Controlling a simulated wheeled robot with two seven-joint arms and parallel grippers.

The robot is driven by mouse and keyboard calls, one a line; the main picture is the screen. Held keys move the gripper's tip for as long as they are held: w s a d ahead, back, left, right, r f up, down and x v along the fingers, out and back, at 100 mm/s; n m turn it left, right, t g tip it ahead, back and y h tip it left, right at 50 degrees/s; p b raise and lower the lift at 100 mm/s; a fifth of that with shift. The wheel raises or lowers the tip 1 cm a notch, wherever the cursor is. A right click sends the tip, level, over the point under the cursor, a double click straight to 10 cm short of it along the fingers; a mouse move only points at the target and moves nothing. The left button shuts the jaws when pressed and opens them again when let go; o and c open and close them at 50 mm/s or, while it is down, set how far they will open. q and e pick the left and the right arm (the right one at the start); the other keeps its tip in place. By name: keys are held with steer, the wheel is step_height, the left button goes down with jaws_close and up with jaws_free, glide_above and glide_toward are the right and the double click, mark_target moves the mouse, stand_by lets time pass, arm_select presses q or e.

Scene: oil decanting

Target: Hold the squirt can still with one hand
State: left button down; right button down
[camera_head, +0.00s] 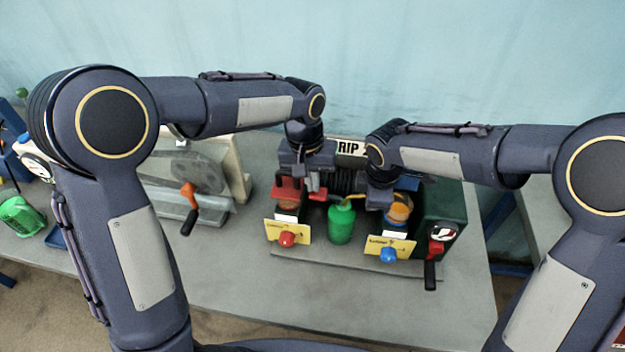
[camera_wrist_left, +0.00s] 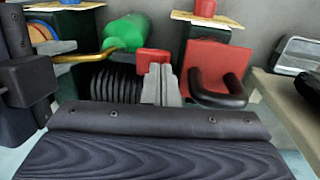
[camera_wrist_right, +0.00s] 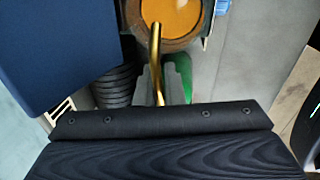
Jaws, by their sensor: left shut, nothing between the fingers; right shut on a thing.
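The squirt can is a green can (camera_head: 341,222) with a thin brass spout; it stands upright between two black boxes with yellow labels. My right gripper (camera_wrist_right: 158,85) is shut on the brass spout (camera_wrist_right: 155,50), with the green body partly hidden behind the fingers. The can also shows in the left wrist view (camera_wrist_left: 127,31), with the spout running left from it. My left gripper (camera_wrist_left: 160,80) is shut and empty, left of the can in the head view, close to a small red block (camera_wrist_left: 153,55). The right fingertips are hidden behind my wrist in the head view.
The left box has a red tap (camera_head: 287,239) and red top; the right has a blue tap (camera_head: 388,255) and an orange round opening (camera_head: 399,208). Black ribbed coils (camera_wrist_left: 115,85) stand behind. A grey machine (camera_head: 190,180) is at left. The front of the table is clear.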

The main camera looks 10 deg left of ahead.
arm_select(q)
step_height(320, 180, up, 14)
stand_by(0.6)
steer(key=shift+d, duration=0.1)
steer(key=shift+s+d+f+y, duration=0.1)
steer(key=shift+d+f+y, duration=0.1)
steer(key=shift+d+y, duration=0.3)
steer(key=shift+a, duration=0.15)
